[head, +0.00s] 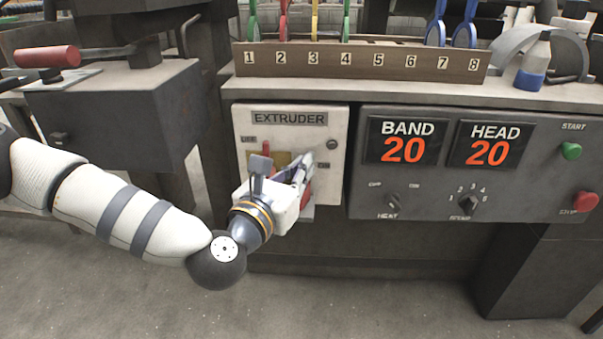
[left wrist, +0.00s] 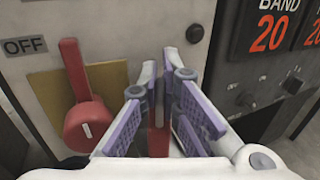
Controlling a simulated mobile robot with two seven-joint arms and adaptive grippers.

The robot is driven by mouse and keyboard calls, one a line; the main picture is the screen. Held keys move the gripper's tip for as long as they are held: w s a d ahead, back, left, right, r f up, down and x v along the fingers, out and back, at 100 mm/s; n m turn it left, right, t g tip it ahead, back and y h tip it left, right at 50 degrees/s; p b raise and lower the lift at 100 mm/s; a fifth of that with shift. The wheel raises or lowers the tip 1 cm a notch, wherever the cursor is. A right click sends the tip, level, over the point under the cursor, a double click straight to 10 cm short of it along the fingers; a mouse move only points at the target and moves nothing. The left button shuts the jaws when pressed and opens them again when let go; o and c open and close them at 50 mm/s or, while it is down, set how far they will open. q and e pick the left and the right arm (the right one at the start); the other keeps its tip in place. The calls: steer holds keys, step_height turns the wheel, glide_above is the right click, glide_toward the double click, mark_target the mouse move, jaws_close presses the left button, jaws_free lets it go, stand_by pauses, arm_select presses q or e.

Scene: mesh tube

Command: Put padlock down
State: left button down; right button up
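My left gripper (head: 302,172) is in front of the pale EXTRUDER switch box (head: 325,125). In the left wrist view, its two purple-padded fingers (left wrist: 160,85) are close together around a narrow red piece, which looks like the padlock (left wrist: 158,135). Red also shows beside the fingers in the head view (head: 306,196). The fingers hide most of the padlock, and its shackle cannot be made out clearly. A red switch handle (left wrist: 88,122) stands upright on a yellow plate (left wrist: 112,78), left of the fingers and apart from them. My right gripper is in neither view.
A wooden rack (head: 365,62) with numbers 1 to 8 holds several coloured tools on the ledge above. A control panel (head: 440,190) with BAND and HEAD displays is to the right. A blue-and-clear bottle (head: 533,68) stands on the ledge's right. The floor in front is clear.

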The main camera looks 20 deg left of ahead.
arm_select(q)
steer(key=shift+f, duration=0.15)
steer(key=c, duration=2.2)
jaws_free()
steer(key=shift+f, duration=0.25)
steer(key=shift+c, duration=0.2)
steer(key=shift+o, duration=0.8)
steer(key=shift+r, duration=0.1)
steer(key=shift+s+r, duration=0.1)
steer(key=shift+r, duration=0.15)
steer(key=s+a+p, duration=0.1)
steer(key=s, duration=1)
steer(key=shift+s+a+p, duration=0.15)
steer(key=shift+s+p, duration=0.15)
steer(key=shift+s, duration=0.1)
steer(key=shift+f, duration=0.1)
